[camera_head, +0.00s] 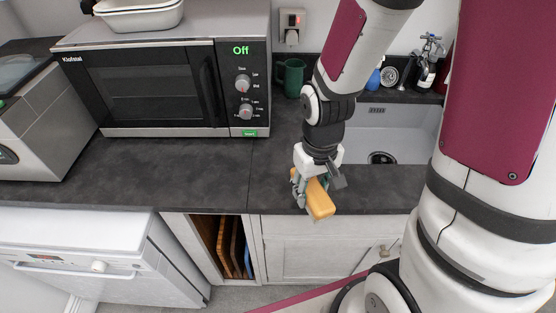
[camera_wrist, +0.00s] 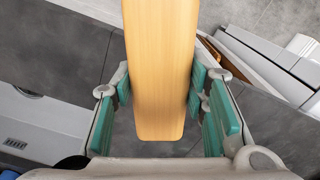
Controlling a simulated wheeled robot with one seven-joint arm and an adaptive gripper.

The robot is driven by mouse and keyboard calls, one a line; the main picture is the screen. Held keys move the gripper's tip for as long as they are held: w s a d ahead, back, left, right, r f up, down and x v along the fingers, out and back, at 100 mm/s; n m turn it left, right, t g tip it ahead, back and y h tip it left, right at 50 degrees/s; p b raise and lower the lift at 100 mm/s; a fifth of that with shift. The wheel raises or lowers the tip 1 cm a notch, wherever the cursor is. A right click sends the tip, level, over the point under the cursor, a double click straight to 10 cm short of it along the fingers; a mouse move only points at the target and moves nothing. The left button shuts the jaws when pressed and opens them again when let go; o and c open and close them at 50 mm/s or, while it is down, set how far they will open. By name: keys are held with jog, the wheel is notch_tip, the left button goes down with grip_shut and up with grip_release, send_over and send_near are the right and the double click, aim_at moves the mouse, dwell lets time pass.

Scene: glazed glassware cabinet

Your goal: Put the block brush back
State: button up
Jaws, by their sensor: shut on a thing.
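The block brush (camera_head: 319,199) is a tan wooden block. My gripper (camera_head: 309,183) is shut on it near the counter's front edge, left of and in front of the sink. In the wrist view the brush (camera_wrist: 160,70) is a long, smooth wooden block between the green finger pads of my gripper (camera_wrist: 160,95). Its bristles do not show, and its far end runs out of the top of that view. The brush hangs in the air, with no visible contact with the counter.
The dark counter (camera_head: 180,170) is clear in front of the microwave (camera_head: 150,90). A green mug (camera_head: 290,77) stands right of it. Behind the sink (camera_head: 400,140) are a round pale item (camera_head: 389,76) and a dark bottle (camera_head: 426,75). A cubby below holds upright boards (camera_head: 236,248).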

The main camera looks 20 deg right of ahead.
jog(key=w, duration=0.4)
jog(key=w+f, duration=0.1)
jog(key=w, duration=0.9)
jog(key=shift+w+a+f, duration=0.1)
jog(key=shift+w+f, duration=0.1)
jog(key=shift+f+p, duration=0.45)
jog(key=shift+f, duration=1.3)
jog(key=shift+f, duration=0.15)
jog(key=o, duration=1.1)
